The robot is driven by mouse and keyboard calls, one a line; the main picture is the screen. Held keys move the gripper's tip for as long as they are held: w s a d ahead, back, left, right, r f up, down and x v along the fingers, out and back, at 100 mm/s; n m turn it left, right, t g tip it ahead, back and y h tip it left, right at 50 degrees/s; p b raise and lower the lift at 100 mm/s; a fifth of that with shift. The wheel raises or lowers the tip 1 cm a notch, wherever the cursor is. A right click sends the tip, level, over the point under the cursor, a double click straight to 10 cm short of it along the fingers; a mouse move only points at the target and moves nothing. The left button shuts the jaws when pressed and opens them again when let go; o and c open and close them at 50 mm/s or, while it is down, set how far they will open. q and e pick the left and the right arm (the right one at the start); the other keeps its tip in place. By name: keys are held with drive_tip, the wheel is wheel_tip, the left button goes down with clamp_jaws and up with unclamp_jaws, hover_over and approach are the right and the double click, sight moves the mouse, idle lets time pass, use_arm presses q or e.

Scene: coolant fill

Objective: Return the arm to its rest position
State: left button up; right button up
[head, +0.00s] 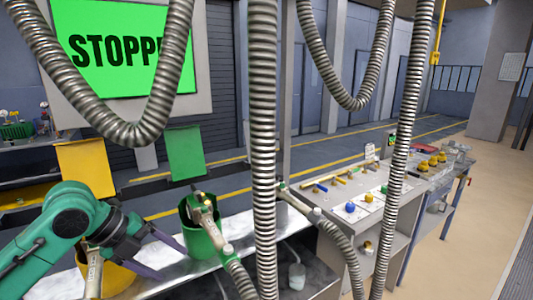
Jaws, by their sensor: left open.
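My left arm, teal and dark, comes in from the lower left. My left gripper (173,262) is open, with its two dark purple fingers apart and pointing right, and nothing shows between them. It is above and beside a yellow container (120,284), which it partly hides. A pale nozzle (94,268) stands at that container, partly behind my arm. A green container (196,240) is just right of the fingertips, with another nozzle (207,214) resting in its top. My right gripper is not in view.
Thick ribbed hoses (262,110) hang down across the view, one close to the green container. A bench (335,212) with coloured knobs runs off to the right. Yellow and green panels (186,152) stand behind. A green screen (125,47) reads "STOPP", partly hidden. Open floor (465,215) is at right.

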use_arm(q)
drive_tip(key=s+d+f+n+y, duration=0.1)
drive_tip(key=d+f+n, duration=0.2)
drive_tip(key=f+n, duration=0.35)
drive_tip(key=s+d+f+n, duration=0.2)
drive_tip(key=d+f+n, duration=0.15)
drive_tip(key=f, duration=0.65)
drive_tip(key=s+a+f+n+y, duration=0.2)
drive_tip(key=s+a+f+n, duration=0.2)
drive_tip(key=s+n, duration=0.35)
drive_tip(key=s+a+f+n+y, duration=0.2)
drive_tip(key=s+a+f+n, duration=0.15)
drive_tip(key=s+n, duration=0.4)
wheel_tip(320, 180, down, 26)
drive_tip(key=s+n+g, duration=0.1)
drive_tip(key=s+n, duration=0.1)
drive_tip(key=s+a+f+g, duration=0.1)
drive_tip(key=s+a+f, duration=0.2)
drive_tip(key=s+f, duration=0.9)
drive_tip(key=s, duration=0.3)
drive_tip(key=shift+f+m+g+y, duration=0.15)
drive_tip(key=shift+m+g+y, duration=0.15)
drive_tip(key=shift+y, duration=0.1)
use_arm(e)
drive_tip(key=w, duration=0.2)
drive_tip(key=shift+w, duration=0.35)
